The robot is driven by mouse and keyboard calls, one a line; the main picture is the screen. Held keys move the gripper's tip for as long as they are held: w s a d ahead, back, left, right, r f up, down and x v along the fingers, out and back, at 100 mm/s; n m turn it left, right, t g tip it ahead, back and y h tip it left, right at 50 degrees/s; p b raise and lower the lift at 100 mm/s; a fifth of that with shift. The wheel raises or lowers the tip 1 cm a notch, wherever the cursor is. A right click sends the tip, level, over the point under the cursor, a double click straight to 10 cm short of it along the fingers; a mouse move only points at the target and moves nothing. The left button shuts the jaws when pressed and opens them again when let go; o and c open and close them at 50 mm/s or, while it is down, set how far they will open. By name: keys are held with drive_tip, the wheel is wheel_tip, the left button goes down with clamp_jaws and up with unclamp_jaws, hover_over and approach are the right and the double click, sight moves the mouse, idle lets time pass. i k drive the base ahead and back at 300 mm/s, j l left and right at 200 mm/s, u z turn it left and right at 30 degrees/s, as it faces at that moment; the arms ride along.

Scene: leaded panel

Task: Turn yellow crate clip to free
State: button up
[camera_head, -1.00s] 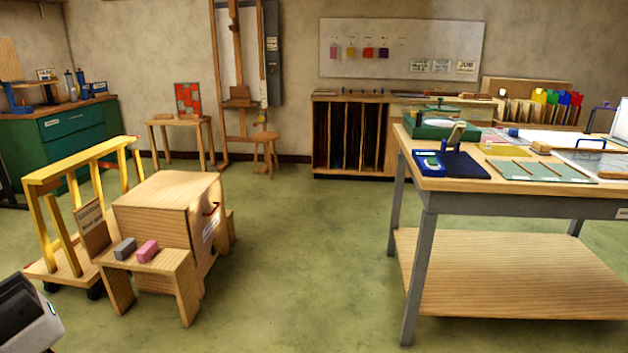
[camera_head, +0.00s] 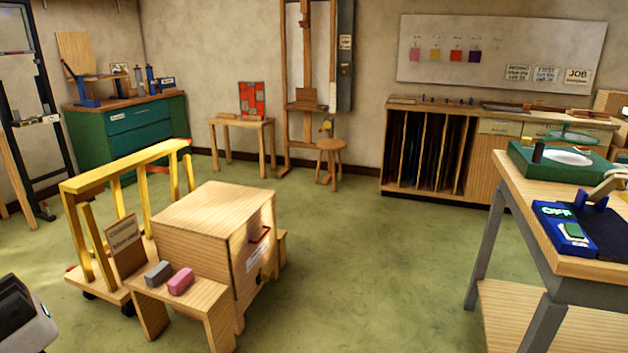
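A wooden crate (camera_head: 215,225) stands on the floor left of centre. A red handle-like part (camera_head: 260,235) is on its right face, with a pale label (camera_head: 258,258) below it. A yellow rail frame (camera_head: 130,165) on a wheeled wooden base stands behind and left of the crate. I cannot make out a yellow clip on the crate or how it is turned. Part of my arm's end, my gripper (camera_head: 20,315), shows dark and white at the lower left edge, apart from the crate. Its fingers cannot be made out.
A low wooden bench (camera_head: 207,297) with a grey block (camera_head: 158,273) and a pink block (camera_head: 181,281) stands in front of the crate. A workbench (camera_head: 540,240) stands at the right. Green floor (camera_head: 370,270) between them is clear.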

sight(263, 277)
drive_tip(key=i+u, duration=0.25)
drive_tip(key=i, duration=0.2)
drive_tip(key=i+l+u, duration=0.1)
drive_tip(key=i+u, duration=0.2)
drive_tip(key=i+l+u, duration=0.1)
drive_tip(key=i+l, duration=0.95)
drive_tip(key=l, duration=0.2)
drive_tip(key=i+l+u, duration=0.15)
drive_tip(key=i+l, duration=0.4)
drive_tip(key=i, duration=0.45)
drive_tip(key=l, duration=0.05)
